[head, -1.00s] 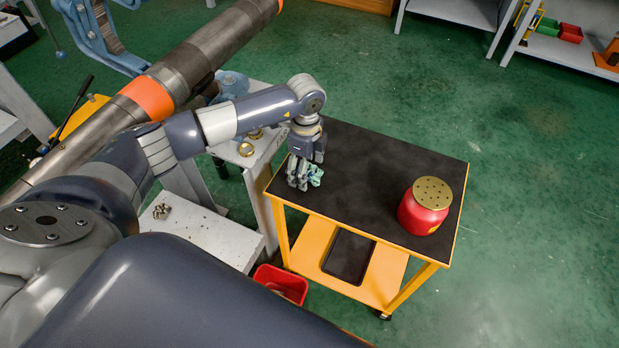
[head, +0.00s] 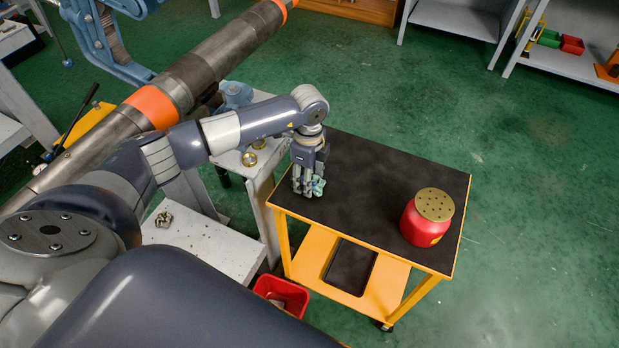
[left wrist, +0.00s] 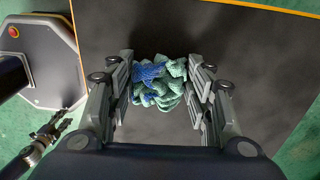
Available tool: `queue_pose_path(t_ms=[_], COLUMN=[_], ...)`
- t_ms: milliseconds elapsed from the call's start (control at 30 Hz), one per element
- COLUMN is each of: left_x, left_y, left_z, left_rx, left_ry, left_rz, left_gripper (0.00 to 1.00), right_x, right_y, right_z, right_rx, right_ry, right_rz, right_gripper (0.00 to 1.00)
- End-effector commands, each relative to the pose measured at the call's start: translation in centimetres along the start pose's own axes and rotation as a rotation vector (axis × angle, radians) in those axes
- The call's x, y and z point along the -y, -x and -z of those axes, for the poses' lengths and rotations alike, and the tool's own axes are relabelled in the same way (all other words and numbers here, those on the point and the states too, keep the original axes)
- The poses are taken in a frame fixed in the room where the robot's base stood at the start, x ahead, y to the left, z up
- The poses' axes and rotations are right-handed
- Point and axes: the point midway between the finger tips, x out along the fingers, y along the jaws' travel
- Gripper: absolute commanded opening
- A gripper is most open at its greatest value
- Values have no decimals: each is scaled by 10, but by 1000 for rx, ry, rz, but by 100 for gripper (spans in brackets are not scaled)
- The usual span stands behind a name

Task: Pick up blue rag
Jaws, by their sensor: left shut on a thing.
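The rag (left wrist: 160,84) is a crumpled blue and pale green-teal cloth. In the left wrist view it sits between the two fingers of my left gripper (left wrist: 166,88), which is shut on it. In the head view my left gripper (head: 308,186) points down over the left part of the cart's dark top, and a teal bit of the rag (head: 319,185) shows beside the fingers. I cannot tell whether the rag still touches the top.
The orange cart (head: 380,170) has a red can with a perforated lid (head: 428,220) on its right side. A grey bench (head: 200,243) stands to the left, with a red bin (head: 283,293) on the floor. A large pipe (head: 190,80) crosses the upper left.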

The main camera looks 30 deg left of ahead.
Motion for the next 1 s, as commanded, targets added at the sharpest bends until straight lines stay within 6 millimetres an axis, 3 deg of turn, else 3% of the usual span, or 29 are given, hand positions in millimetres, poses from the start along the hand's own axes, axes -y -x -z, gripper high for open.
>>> queue_pose_path(t_ms=[367,700,1000], left_x=[0,-46,-77], left_y=[40,46,48], left_z=[0,70,118], left_rx=[-1,-4,-2], left_ry=[0,-6,-3], left_rz=[1,-2,-1], left_gripper=[39,39,39], right_x=[-1,-2,-2], right_y=[36,75,94], right_z=[3,7,8], right_rx=[0,0,0], right_ry=[0,-1,-1], right_rz=[-1,-1,-1], right_gripper=[40,40,40])
